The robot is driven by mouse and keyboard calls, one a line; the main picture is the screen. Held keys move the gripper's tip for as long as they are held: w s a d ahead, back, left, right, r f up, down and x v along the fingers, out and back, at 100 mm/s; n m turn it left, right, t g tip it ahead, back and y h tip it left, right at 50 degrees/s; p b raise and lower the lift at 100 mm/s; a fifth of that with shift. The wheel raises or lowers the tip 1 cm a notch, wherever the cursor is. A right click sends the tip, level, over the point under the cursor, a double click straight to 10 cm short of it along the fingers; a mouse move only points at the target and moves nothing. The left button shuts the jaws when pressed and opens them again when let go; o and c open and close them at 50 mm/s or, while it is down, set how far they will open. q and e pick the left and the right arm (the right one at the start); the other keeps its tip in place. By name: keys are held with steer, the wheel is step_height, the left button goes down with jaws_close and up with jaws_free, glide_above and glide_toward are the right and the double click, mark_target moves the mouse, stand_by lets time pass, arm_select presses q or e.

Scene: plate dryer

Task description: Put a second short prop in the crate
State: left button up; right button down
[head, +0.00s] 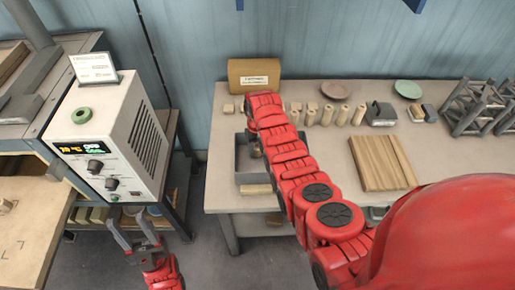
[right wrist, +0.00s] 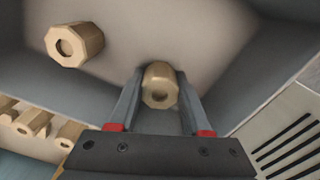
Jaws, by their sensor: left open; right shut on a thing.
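The grey crate (head: 243,181) stands at the left end of the work table, partly hidden by my right arm. In the right wrist view, my right gripper (right wrist: 159,82) is shut on a short wooden prop (right wrist: 160,90), octagonal with a hole in its end. The gripper and prop are over the crate's inside; I cannot tell whether the prop touches the floor. Another short prop (right wrist: 75,45) is in the crate, apart from the held one. My left gripper (head: 127,221) is open and empty, low in front of the white machine's stand.
Several wooden props (head: 327,115) stand behind the crate and to its right. A sign box (head: 253,75) is at the back. A slatted wooden board (head: 382,162) and dark metal racks (head: 480,107) lie further right. The white machine (head: 112,135) stands left.

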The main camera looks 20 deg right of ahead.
steer(key=shift+f, duration=0.3)
steer(key=shift+f, duration=0.15)
steer(key=shift+c, duration=1.8)
jaws_free()
